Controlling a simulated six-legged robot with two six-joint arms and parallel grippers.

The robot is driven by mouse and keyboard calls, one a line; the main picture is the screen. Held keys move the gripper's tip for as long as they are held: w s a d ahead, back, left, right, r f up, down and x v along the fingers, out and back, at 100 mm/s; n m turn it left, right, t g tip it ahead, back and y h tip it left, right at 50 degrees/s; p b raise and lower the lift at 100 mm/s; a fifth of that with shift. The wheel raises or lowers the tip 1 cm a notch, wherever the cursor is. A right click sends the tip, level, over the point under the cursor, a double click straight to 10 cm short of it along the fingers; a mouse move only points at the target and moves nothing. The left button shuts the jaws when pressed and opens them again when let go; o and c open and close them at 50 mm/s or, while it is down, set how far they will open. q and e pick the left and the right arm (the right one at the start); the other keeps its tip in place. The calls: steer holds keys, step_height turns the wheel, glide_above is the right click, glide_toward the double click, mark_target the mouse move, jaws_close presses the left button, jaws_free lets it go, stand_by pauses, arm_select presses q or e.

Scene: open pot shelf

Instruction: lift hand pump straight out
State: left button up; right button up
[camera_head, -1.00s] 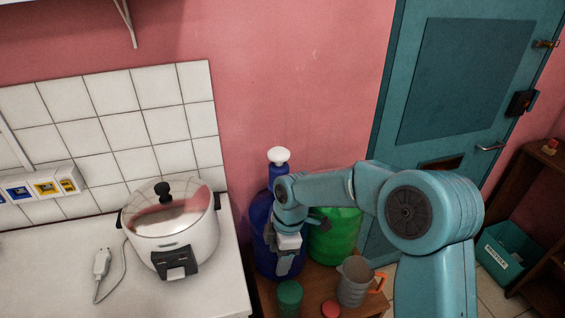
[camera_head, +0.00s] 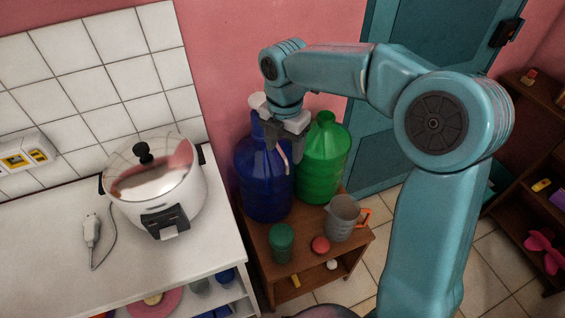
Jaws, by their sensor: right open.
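The hand pump (camera_head: 257,101) is white and sits in the neck of a large blue bottle (camera_head: 262,180). Only part of its head shows, at the left of my wrist; the rest is hidden behind my right gripper. My right gripper (camera_head: 288,160) points down in front of the blue bottle's upper part, below the pump head. It is open. I cannot tell whether it touches the bottle or the pump. My left gripper is not in view.
A green bottle (camera_head: 324,160) stands right beside the blue one on a small wooden table (camera_head: 258,232). A green jar (camera_head: 281,242), a red lid (camera_head: 320,244) and a grey jug (camera_head: 342,216) stand in front. A rice cooker (camera_head: 155,190) is on the white counter at left.

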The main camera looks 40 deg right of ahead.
mark_target(284, 160)
step_height(284, 160, down, 8)
steer(key=shift+r, duration=0.2)
steer(key=shift+a, duration=0.1)
jaws_close()
steer(key=shift+c, duration=1.6)
jaws_free()
steer(key=shift+o, duration=1.3)
